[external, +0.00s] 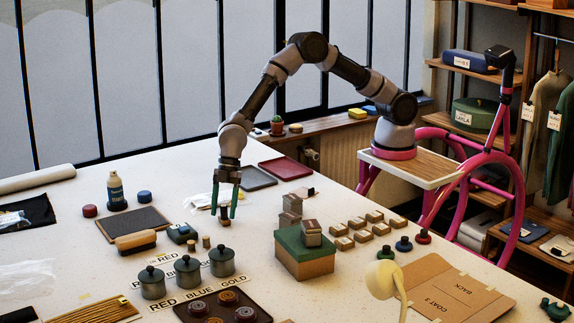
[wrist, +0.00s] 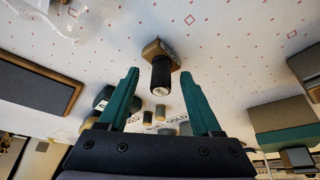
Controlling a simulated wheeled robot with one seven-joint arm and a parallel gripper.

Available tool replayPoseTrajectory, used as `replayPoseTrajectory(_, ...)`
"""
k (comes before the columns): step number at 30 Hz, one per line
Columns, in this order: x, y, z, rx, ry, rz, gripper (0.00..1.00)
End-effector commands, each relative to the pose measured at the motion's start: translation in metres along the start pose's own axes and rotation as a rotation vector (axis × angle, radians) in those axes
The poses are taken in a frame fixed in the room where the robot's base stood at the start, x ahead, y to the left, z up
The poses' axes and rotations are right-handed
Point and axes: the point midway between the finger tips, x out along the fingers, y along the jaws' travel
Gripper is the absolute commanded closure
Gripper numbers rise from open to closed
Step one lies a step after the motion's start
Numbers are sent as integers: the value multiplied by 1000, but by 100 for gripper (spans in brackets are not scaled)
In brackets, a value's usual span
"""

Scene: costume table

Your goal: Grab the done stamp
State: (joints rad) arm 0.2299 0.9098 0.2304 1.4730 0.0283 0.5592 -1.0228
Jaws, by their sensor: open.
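A small stamp with a black cylindrical handle (wrist: 161,78) and a wooden block base stands on the table between my gripper's fingertips in the wrist view. It also shows low between the fingers in the external view (external: 226,221). I cannot read any word on it, so I cannot tell whether it is the done stamp. My gripper (external: 224,209) points down over it with two teal fingers, open, one on each side. In the wrist view my gripper (wrist: 160,76) shows gaps between both fingers and the handle.
A green-lidded box (external: 305,262) with a small block on top stands to the right. Grey lidded pots (external: 187,277) stand in front, left of it. A black-topped pad (external: 133,226) lies to the left. Several small wooden blocks (external: 357,232) lie further right.

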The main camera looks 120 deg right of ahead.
Motion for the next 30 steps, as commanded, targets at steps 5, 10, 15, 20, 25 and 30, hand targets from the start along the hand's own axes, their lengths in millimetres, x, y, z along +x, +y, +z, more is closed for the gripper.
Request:
replayPoseTrajectory(5, 0, 0, 0, 0, 0, 0, 73)
replayPoseTrajectory(10, -1, 0, 0, 0, 0, 0, 100)
replayPoseTrajectory(15, -1, 0, 0, 0, 0, 0, 100)
replayPoseTrajectory(20, -13, 0, -6, 0, 2, 1, 100)
replayPoseTrajectory(25, -44, 0, -19, -2, 3, 2, 100)
replayPoseTrajectory(30, -74, 0, -31, -1, 2, 2, 100)
